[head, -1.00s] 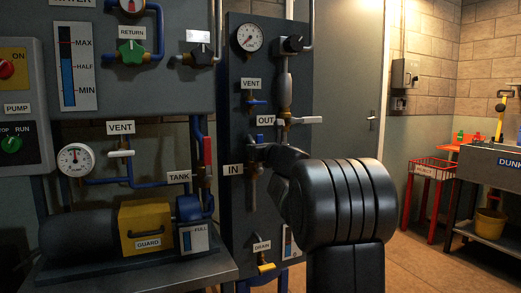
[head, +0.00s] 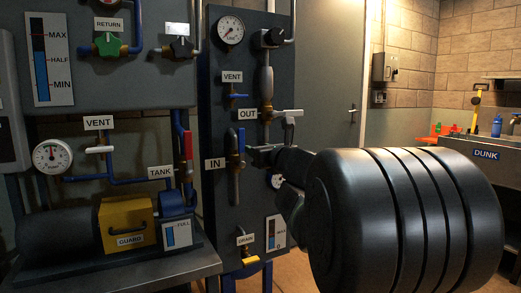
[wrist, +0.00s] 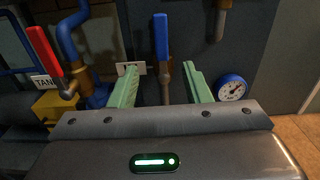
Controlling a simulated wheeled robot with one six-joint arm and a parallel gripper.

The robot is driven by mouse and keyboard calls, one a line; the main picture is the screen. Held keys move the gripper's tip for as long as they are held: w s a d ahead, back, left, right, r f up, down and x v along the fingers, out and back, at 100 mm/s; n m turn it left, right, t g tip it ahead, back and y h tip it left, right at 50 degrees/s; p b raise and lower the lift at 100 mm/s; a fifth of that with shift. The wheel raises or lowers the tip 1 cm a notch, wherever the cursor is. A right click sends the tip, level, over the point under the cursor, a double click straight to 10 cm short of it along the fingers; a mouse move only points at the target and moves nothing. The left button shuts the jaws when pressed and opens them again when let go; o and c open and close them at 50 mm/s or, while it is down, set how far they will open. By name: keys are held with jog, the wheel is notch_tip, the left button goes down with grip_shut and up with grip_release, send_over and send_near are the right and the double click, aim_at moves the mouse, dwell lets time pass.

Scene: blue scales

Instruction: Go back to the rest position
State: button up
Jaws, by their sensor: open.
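My gripper (wrist: 160,68) is open and empty in the wrist view, its two green fingers apart. The upright blue handle (wrist: 161,38) of the IN valve shows between them, and whether they touch it I cannot tell. In the head view the same blue handle (head: 241,139) stands beside the IN label (head: 214,164). My dark arm link (head: 400,215) fills the lower right of the head view and hides part of the panel and most of my gripper.
The valve panel (head: 222,110) also bears an OUT valve with a pale handle (head: 288,113) and a yellow drain handle (head: 251,261). To the left are a red-handled tank valve (head: 188,146) and the yellow guard (head: 122,218). A sink (head: 460,147) stands at the far right.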

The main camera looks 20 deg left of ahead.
aim_at(242, 140)
dwell(0.5)
jog(key=x, duration=1.3)
jog(key=shift+w+a, duration=0.2)
jog(key=shift+w, duration=0.1)
jog(key=shift+a, duration=0.1)
jog(key=shift+r+m+p, duration=0.15)
jog(key=shift+m+p, duration=0.2)
jog(key=shift+m, duration=0.05)
jog(key=shift+w+d+f+m, duration=0.2)
jog(key=shift+w+d+m, duration=0.3)
jog(key=shift+m, duration=0.2)
dwell(0.8)
jog(key=shift+d, duration=0.1)
